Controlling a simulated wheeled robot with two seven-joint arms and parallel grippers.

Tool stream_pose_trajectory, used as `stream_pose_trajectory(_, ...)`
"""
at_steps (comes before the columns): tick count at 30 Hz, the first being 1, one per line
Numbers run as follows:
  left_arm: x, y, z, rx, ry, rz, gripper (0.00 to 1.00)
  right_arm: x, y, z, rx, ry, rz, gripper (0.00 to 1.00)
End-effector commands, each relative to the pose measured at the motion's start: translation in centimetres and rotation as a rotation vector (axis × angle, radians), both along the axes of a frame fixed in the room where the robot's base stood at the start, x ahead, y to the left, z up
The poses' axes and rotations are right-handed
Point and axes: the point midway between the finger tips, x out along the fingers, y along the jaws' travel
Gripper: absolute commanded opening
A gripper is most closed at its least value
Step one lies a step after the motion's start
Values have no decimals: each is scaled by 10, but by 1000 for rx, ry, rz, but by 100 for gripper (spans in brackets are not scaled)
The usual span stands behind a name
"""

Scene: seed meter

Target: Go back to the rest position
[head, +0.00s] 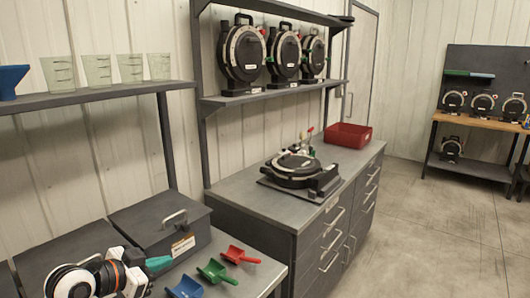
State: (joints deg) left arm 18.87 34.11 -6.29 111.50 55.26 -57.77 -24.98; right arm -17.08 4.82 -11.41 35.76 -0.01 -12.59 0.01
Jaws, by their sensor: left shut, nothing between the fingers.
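My left gripper (160,263) is at the lower left, low over the near bench, with its teal fingertips pointing right. It is shut and empty. It is just in front of a grey lidded box (135,215) and to the left of the scoops; I cannot tell whether it touches the box. My right gripper is not in view.
Blue (185,288), green (217,272) and red (240,255) scoops lie on the near bench. A seed meter (297,168) lies on the drawer cabinet (225,190), near a red bin (347,136). Measuring cups (97,70) stand on a shelf. The floor at right (430,235) is clear.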

Motion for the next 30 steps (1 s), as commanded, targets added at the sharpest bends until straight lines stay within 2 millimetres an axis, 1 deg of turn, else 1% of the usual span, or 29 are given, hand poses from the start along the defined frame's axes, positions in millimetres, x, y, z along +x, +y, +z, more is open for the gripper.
stream_pose_trajectory(1,-4,-3,-9,2,19,1,0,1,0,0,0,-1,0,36)
stream_pose_trajectory(5,-17,-10,-31,17,65,8,0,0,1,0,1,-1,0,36)
stream_pose_trajectory(8,-31,-18,-52,30,113,19,0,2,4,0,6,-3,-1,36)
stream_pose_trajectory(11,-50,-25,-76,45,171,36,0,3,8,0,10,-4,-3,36)
stream_pose_trajectory(14,-76,-33,-105,63,246,62,0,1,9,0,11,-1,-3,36)
stream_pose_trajectory(17,-110,-41,-136,82,338,105,0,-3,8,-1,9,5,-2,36)
stream_pose_trajectory(18,-127,-43,-149,93,380,130,0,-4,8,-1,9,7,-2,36)
stream_pose_trajectory(20,-153,-46,-165,105,444,172,0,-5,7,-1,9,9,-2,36)
stream_pose_trajectory(21,-170,-46,-174,114,484,202,0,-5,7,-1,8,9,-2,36)
stream_pose_trajectory(24,-206,-45,-190,132,570,276,0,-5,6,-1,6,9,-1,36)
stream_pose_trajectory(30,-264,-39,-206,159,702,411,0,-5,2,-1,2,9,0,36)
